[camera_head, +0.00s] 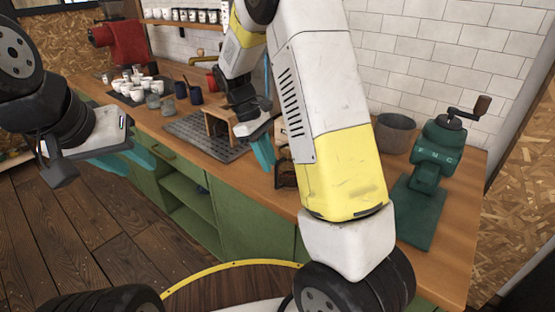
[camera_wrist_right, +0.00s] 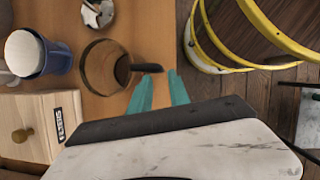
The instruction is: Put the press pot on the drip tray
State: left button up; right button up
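The press pot (camera_wrist_right: 104,68) stands on the wooden counter in the right wrist view, seen from above as a round glass vessel with a dark handle. In the head view it is partly hidden behind my right arm (camera_head: 286,172). My right gripper (camera_wrist_right: 160,82) is open and empty, with its teal fingertips close to the handle's end; I cannot tell if they touch it. In the head view this gripper (camera_head: 264,146) hangs over the counter's front edge. The drip tray (camera_head: 208,142) is a dark perforated slab left of it. My left gripper (camera_head: 128,160) is open and empty, over the floor side.
A wooden stand (camera_head: 219,122) occupies part of the drip tray. Cups (camera_head: 133,82) and dark blue mugs (camera_head: 195,94) stand farther left. A green grinder (camera_head: 430,160) and grey pot (camera_head: 396,132) are at right. In the wrist view, a drawer box (camera_wrist_right: 30,122) and blue cup (camera_wrist_right: 55,62) neighbour the pot.

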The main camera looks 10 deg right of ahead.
aim_at(276, 186)
jog(key=x, duration=0.7)
jog(key=shift+r, duration=0.1)
jog(key=shift+c, duration=0.2)
grip_shut()
dwell(1.1)
